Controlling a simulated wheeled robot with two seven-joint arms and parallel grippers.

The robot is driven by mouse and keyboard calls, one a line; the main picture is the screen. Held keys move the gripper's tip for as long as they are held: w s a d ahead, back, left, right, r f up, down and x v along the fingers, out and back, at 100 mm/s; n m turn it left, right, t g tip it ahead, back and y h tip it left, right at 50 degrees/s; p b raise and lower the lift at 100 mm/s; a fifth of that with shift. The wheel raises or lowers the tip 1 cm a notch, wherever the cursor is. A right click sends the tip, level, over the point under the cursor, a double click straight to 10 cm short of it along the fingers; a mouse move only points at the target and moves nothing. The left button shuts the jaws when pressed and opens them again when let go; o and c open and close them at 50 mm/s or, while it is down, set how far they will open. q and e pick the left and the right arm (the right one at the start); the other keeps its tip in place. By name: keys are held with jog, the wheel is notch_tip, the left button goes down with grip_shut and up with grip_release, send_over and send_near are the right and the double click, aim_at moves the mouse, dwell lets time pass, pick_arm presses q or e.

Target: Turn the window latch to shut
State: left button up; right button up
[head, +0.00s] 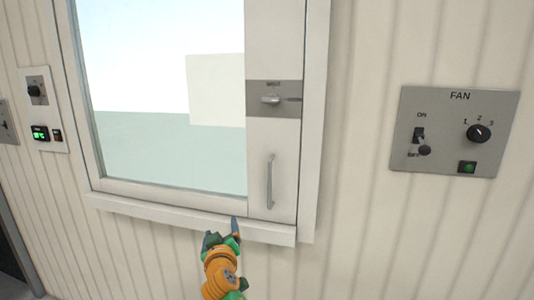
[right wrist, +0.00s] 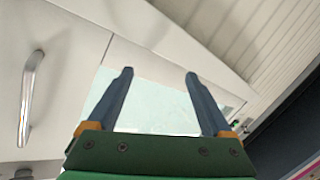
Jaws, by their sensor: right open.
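The window latch (head: 271,99) is a small silver lever on a grey plate, set on the white stile at the right of the window (head: 160,90). The lever lies about level in the head view. Small lettering above it is too small to read surely. My right gripper (head: 236,226) is below and left of the latch, in front of the sill. In the right wrist view my right gripper (right wrist: 160,80) has its two blue fingers apart with nothing between them. My left gripper shows in neither view.
A vertical silver handle (head: 270,181) stands below the latch; it also shows in the right wrist view (right wrist: 31,98). The white sill (head: 190,219) juts out under the window. A fan panel (head: 455,132) is at right, and a control panel (head: 40,110) with a green display at left.

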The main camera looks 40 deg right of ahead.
notch_tip(320, 180, up, 14)
jog(key=s+d+m+t+h, duration=0.1)
jog(key=d+m+h, duration=0.2)
jog(key=h, duration=0.1)
jog(key=m+g+h+b, duration=0.1)
jog(key=m+h, duration=0.5)
jog(key=m, duration=0.1)
send_near(270, 103)
jog(key=w, duration=0.1)
jog(key=shift+h, duration=0.4)
jog(key=d+r, duration=0.1)
jog(key=w+d+p, duration=0.1)
jog(key=d+r+p, duration=0.1)
jog(key=shift+w+r, duration=0.3)
jog(key=shift+r, duration=0.05)
jog(key=w+d+p, duration=0.2)
jog(key=w+d, duration=0.1)
jog(key=shift+d+r, duration=0.15)
jog(key=shift+r, duration=0.25)
jog(key=shift+f, duration=0.1)
grip_shut()
